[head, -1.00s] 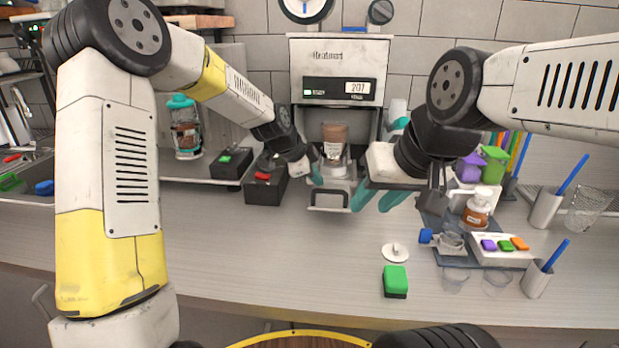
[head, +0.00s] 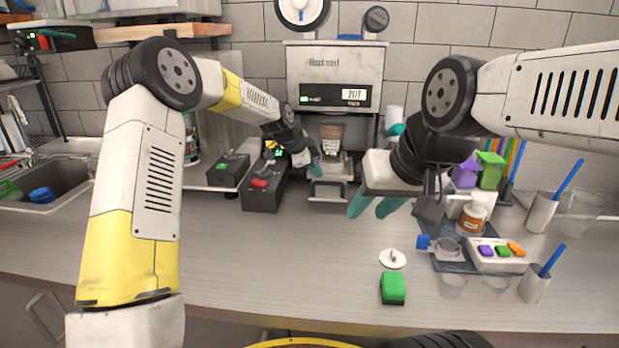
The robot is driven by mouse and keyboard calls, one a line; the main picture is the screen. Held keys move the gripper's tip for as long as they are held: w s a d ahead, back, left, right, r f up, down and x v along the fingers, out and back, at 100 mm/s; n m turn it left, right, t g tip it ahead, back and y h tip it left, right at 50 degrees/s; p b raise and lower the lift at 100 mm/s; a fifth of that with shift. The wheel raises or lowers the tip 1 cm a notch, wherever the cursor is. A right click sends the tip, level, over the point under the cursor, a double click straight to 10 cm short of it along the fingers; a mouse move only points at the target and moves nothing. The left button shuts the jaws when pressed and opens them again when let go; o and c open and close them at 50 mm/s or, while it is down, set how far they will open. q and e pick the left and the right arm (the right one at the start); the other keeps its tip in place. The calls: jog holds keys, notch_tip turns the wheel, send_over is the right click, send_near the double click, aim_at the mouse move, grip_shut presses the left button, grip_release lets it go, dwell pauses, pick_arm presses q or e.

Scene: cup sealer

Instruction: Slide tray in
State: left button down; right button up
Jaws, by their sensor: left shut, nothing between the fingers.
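The sealing machine (head: 335,68) stands against the back wall, with its display reading 207. Its grey tray (head: 331,171) sits low in the machine, with the handle (head: 328,199) facing me. A brown-filled cup (head: 332,132) stands upright in the tray, under the machine's head. My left gripper (head: 316,166) is shut, with nothing seen in it, at the tray's left side just below the cup. I cannot tell whether its tips touch the tray. My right gripper (head: 374,207) is open and empty, in front of and to the right of the tray.
Black boxes (head: 263,190) stand left of the machine. At right are a caddy (head: 497,253) with coloured blocks, a brown jar (head: 471,218) and clear cups (head: 453,285). A green sponge-like block (head: 393,288) and a white lid (head: 392,258) lie in front. The middle counter is clear.

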aim_at(319, 160)
pick_arm(q)
jog(key=w, duration=0.2)
jog(key=w+d, duration=0.1)
jog(key=w, duration=0.4)
jog(key=shift+w+d+f, duration=0.15)
jog(key=shift+w+d, duration=0.15)
jog(key=shift+w, duration=0.5)
